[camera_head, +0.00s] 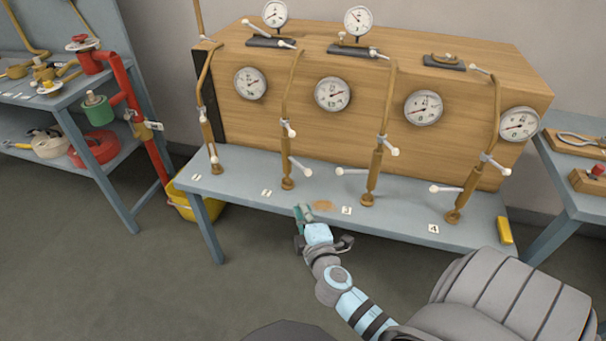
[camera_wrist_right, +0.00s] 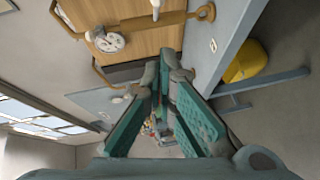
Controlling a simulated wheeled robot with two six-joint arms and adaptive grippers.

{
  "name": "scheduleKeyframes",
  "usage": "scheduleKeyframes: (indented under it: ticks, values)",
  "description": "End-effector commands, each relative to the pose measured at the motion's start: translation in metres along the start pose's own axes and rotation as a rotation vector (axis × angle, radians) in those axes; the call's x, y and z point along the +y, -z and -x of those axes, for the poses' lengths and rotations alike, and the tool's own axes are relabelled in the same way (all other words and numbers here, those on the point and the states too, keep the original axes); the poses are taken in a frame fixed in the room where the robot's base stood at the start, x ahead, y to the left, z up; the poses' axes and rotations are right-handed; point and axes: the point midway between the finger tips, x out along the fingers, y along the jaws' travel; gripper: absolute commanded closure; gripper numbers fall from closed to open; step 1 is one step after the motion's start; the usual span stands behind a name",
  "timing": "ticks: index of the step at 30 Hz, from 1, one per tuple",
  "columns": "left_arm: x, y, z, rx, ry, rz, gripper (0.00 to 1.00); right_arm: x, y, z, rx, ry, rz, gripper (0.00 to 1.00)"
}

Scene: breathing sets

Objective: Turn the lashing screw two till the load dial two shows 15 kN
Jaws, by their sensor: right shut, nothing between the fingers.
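Lashing screw two (camera_head: 287,155) is the second upright brown rod from the left, with white handle bars, standing on the grey bench by a small label. Load dial two (camera_head: 332,94) is the round white dial on the wooden crate just right of that screw; its needle is too small to read in kN. My right gripper (camera_head: 303,213) is at the bench's front edge, right of and nearer than the screw's foot, apart from it. In the right wrist view its green fingers (camera_wrist_right: 164,118) are shut and empty. My left gripper is not in view.
Similar screws stand at left (camera_head: 212,155) and right (camera_head: 375,165). The wooden crate (camera_head: 460,75) behind them carries more dials. A yellow block (camera_head: 504,230) lies at the bench's right end. A yellow bucket (camera_head: 182,207) stands under its left end. The floor in front is clear.

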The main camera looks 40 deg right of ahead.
Motion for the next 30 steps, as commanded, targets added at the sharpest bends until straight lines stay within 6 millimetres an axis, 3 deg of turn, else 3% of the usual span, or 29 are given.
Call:
scheduleKeyframes:
  ticks: [5,17,18,24,30]
  values:
    - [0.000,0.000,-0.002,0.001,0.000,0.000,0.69,0.007,0.002,-0.018,0.001,-0.021,0.009,1.00]
    - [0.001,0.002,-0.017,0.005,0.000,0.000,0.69,0.006,0.001,-0.103,0.000,-0.018,0.007,1.00]
    - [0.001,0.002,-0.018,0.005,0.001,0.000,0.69,0.006,-0.007,-0.108,0.000,-0.017,0.010,1.00]
    - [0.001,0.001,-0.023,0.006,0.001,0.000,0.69,0.007,-0.024,-0.124,0.002,-0.017,0.008,1.00]
    - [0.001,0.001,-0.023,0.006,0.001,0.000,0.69,0.007,-0.027,-0.127,0.002,-0.015,0.006,1.00]
